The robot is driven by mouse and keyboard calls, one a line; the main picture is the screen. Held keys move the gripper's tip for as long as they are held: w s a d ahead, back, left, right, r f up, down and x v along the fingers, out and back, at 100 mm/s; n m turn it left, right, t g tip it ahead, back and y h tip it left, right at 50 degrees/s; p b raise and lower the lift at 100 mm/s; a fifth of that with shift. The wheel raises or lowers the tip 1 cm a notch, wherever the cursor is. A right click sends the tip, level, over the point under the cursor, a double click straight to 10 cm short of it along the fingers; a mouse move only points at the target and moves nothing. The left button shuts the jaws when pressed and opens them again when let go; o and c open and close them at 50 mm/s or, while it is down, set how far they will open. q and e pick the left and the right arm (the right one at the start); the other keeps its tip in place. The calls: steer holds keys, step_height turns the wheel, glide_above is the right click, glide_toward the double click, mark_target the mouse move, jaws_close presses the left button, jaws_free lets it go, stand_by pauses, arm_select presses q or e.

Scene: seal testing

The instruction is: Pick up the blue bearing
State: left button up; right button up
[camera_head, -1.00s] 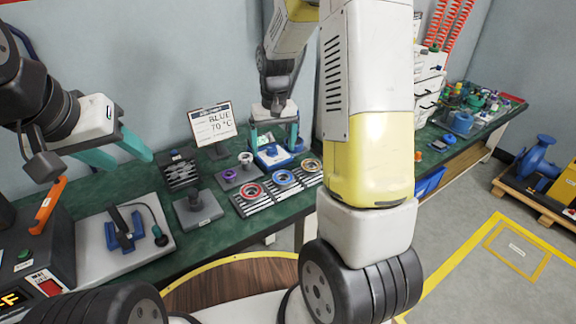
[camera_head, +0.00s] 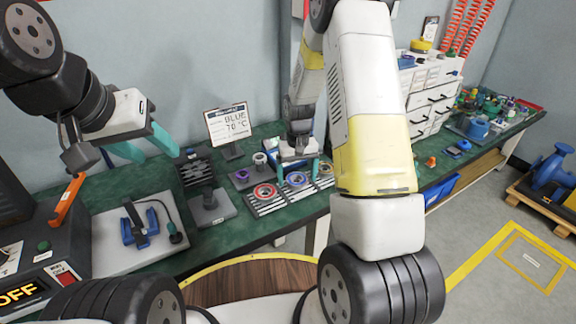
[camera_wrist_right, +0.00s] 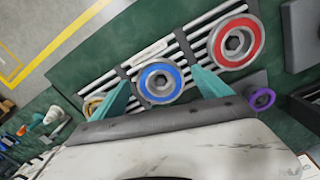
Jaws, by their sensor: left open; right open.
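The blue bearing (camera_head: 297,179) lies on a slotted metal rack on the green bench, between a red-ringed bearing (camera_head: 264,191) and a yellow-orange one (camera_head: 325,169). In the right wrist view the blue bearing (camera_wrist_right: 160,82) sits between the spread teal fingertips of my right gripper (camera_wrist_right: 160,77), with gaps on both sides. My right gripper (camera_head: 298,170) is open and empty, pointing down just over the blue bearing. My left gripper (camera_head: 147,150) is open and empty, above the bench at the left. A sign (camera_head: 228,122) reads BLUE 70 °C.
The rack (camera_wrist_right: 196,40) holds the bearings in a row. A purple ring (camera_wrist_right: 262,99) lies nearby. A grey plate with a blue tool (camera_head: 139,225) and a control box reading OFF (camera_head: 40,255) are at the left. White drawers (camera_head: 430,90) stand right of my arm.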

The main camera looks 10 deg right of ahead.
steer(key=shift+c, duration=0.5)
steer(key=c, duration=1.7)
steer(key=shift+r, duration=0.1)
steer(key=shift+r, duration=0.55)
steer(key=r, duration=0.1)
steer(key=s+r, duration=0.1)
steer(key=shift+a+r, duration=0.15)
steer(key=shift+r, duration=0.15)
steer(key=s+a+r, duration=0.1)
steer(key=s+a, duration=0.2)
steer(key=s, duration=1.1)
steer(key=shift+s, duration=0.3)
steer(key=shift+a+r, duration=0.1)
